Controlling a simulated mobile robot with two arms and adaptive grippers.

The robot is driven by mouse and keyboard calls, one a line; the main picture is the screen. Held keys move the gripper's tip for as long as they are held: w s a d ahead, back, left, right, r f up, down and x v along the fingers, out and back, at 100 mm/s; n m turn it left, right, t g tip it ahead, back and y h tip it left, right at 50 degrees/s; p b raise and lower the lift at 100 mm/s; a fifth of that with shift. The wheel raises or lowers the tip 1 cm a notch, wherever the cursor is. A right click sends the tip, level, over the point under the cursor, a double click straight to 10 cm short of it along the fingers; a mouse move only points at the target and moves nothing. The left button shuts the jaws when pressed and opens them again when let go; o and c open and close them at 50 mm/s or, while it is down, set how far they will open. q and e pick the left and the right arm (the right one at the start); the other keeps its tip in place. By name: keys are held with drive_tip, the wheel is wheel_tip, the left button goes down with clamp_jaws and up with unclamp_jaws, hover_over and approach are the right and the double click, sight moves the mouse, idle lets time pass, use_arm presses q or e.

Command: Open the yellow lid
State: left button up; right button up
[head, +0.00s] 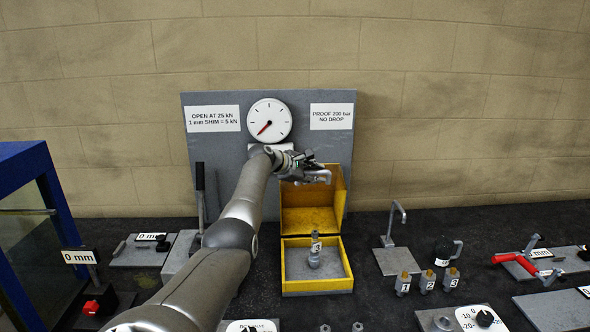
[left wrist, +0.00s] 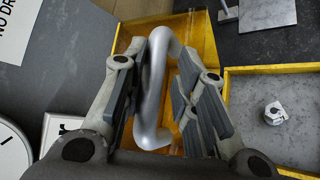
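The yellow lid (head: 326,219) stands raised, about upright, at the back of the yellow box (head: 318,286). In the left wrist view the lid (left wrist: 205,43) lies behind a grey bar handle (left wrist: 153,90). My left gripper (head: 308,170) is at the top of the raised lid, partly hiding it. In the left wrist view its fingers (left wrist: 165,95) are apart on either side of the handle, with a clear gap to the right finger. The left finger is close to the handle; I cannot tell if it touches. My right gripper is out of view.
A grey fitting (head: 315,258) labelled 3 stands inside the box. Behind is a grey panel (head: 335,148) with a dial gauge (head: 269,120). A hooked metal stand (head: 392,238) and several numbered blocks are to the right. A lever (head: 200,195) stands left of my arm.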

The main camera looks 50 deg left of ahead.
use_arm(q)
drive_tip(key=v, duration=1)
drive_tip(key=shift+s+r, duration=0.15)
drive_tip(key=shift+s, duration=0.2)
drive_tip(key=shift+d, duration=0.1)
